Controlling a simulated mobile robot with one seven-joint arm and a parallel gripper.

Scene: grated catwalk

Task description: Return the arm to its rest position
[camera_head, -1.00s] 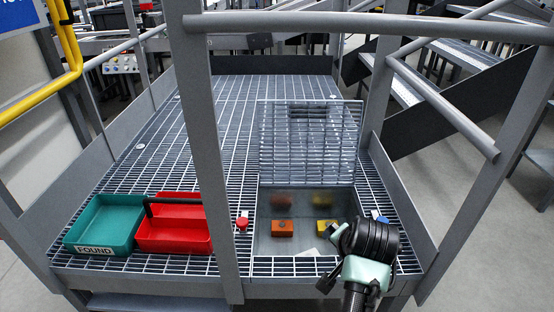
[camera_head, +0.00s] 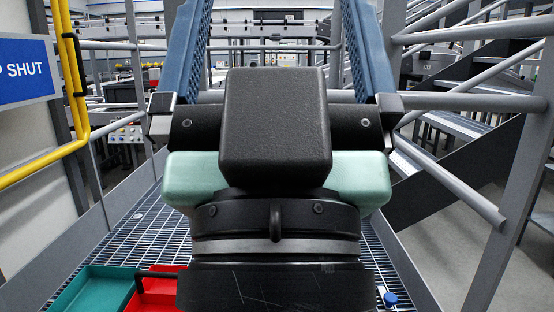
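My gripper (camera_head: 277,30) fills the middle of the head view, raised close in front of the camera. Its two blue fingers point up and stand wide apart, with nothing between them. Their upper ends run to the top edge of the picture. My black and mint-green wrist below it hides the middle of the catwalk, including the place where the hatch opening was seen.
A teal tray (camera_head: 88,292) and a red tray (camera_head: 152,292) show partly at the lower left on the grating (camera_head: 153,235). A small blue object (camera_head: 389,298) is at the lower right. Grey railings (camera_head: 450,101) and stairs (camera_head: 460,128) stand beyond.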

